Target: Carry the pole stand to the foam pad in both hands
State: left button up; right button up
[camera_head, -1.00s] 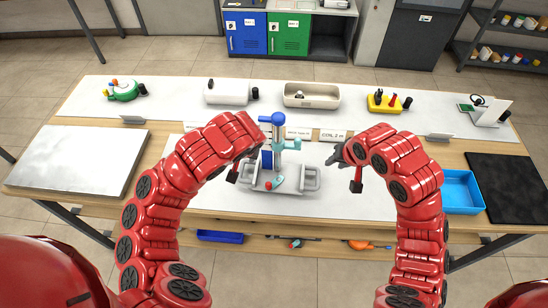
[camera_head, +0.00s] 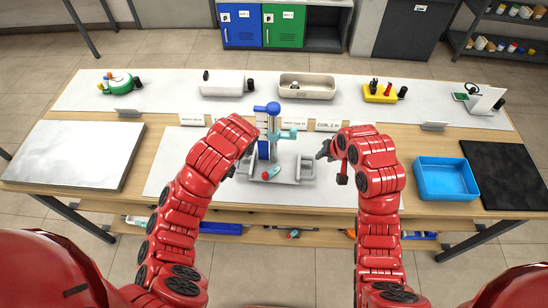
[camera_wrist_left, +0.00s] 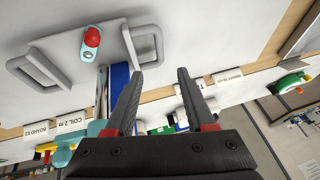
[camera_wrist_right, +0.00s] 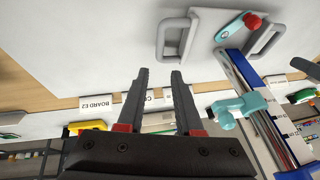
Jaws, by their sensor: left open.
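The pole stand (camera_head: 264,151) stands upright in the middle of the worktable. It has a grey base with a looped handle at each end, a blue column, a teal clamp and a red-tipped teal piece. My left gripper (camera_wrist_left: 160,72) is open and empty by the stand's left side. My right gripper (camera_head: 323,151) is open and empty, to the right of the right handle; its fingers also show in the right wrist view (camera_wrist_right: 160,73). Neither gripper holds a handle. A black square pad (camera_head: 506,176) lies at the table's right end; a pale slab (camera_head: 72,156) lies at its left end.
A blue tray (camera_head: 446,180) lies between the stand and the black pad. Behind the stand are label cards (camera_head: 329,126), a beige tray (camera_head: 307,87), a white box (camera_head: 222,84) and a yellow block (camera_head: 380,93). The white mat is clear beside the stand.

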aim_at(315, 163)
pick_arm(q)
jog(key=x, duration=1.1)
jog(key=shift+f, duration=0.15)
pick_arm(e)
jog(key=x, duration=1.1)
jog(key=shift+d+f, duration=0.1)
pick_arm(q)
jog(key=c, duration=0.4)
pick_arm(e)
jog(key=c, duration=0.4)
pick_arm(q)
jog(key=shift+c, duration=1.4)
pick_arm(e)
grip_shut()
pick_arm(q)
grip_shut()
